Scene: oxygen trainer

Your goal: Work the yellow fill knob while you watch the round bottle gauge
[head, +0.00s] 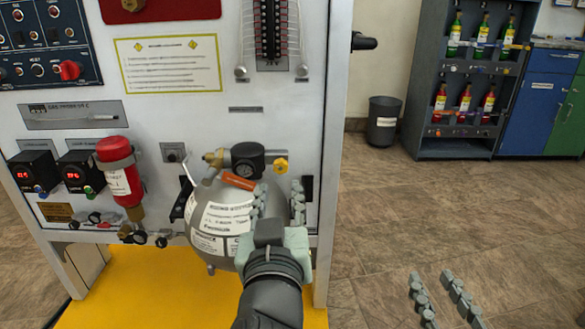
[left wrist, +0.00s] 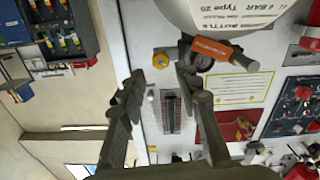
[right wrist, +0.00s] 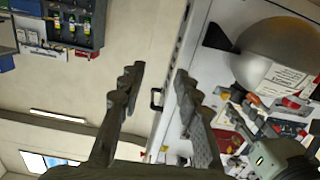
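The yellow fill knob (head: 281,165) sticks out to the right of the round black bottle gauge (head: 248,160) at the top of the grey bottle (head: 222,212). The gauge's needle is too small to read. My left gripper (head: 280,188) is open just in front of and below the knob. In the left wrist view the knob (left wrist: 161,61) shows beyond and between the open fingertips, with no clear contact.
A red cylinder (head: 119,176) is clamped left of the bottle on the white panel (head: 215,110). A yellow base (head: 150,290) lies below. Open floor, a dark bin (head: 383,121) and a bottle rack (head: 463,130) are at right.

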